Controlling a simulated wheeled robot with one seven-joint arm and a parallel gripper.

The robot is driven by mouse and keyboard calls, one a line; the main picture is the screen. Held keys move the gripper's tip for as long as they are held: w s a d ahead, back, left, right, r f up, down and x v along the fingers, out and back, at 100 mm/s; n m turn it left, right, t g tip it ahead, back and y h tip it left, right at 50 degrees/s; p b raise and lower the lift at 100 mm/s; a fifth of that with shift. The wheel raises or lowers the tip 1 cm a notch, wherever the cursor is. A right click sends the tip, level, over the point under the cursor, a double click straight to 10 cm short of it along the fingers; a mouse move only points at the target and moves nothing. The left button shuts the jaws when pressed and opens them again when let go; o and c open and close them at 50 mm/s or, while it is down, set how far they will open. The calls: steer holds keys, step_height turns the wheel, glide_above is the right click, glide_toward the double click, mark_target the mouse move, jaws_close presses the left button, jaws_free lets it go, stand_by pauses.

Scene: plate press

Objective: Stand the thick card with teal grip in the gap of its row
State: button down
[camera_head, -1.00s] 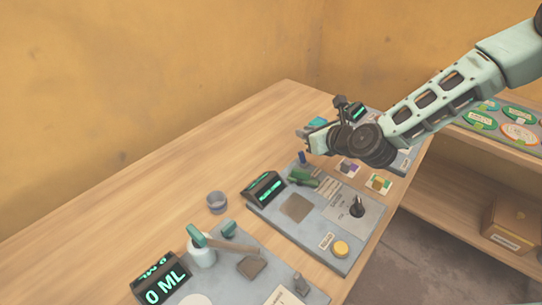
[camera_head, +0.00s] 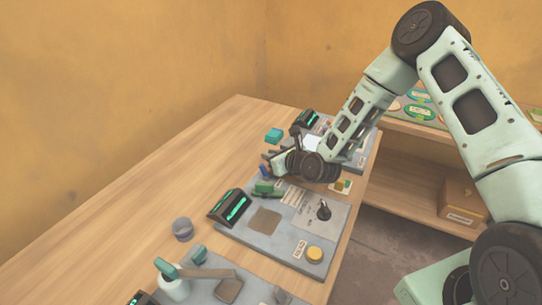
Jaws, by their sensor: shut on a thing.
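My gripper (camera_head: 274,158) is at the far end of the table, just above the far side of the middle grey panel. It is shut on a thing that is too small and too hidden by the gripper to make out. A teal block (camera_head: 273,135) shows just behind the gripper; I cannot tell if it is part of the card. The thick card and the gap in its row cannot be made out, as my wrist covers that area.
A blue piece (camera_head: 265,171) stands near the gripper. A grey cup (camera_head: 182,229) is left. The wooden table (camera_head: 130,220) is clear at left.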

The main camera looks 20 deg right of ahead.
steer(key=shift+f, duration=0.25)
steer(key=shift+f, duration=0.1)
steer(key=shift+f, duration=0.15)
steer(key=c, duration=1.4)
jaws_free()
steer(key=shift+o, duration=0.2)
steer(key=shift+r, duration=0.25)
steer(key=b+v, duration=0.1)
steer(key=v, duration=1.1)
steer(key=shift+b, duration=0.3)
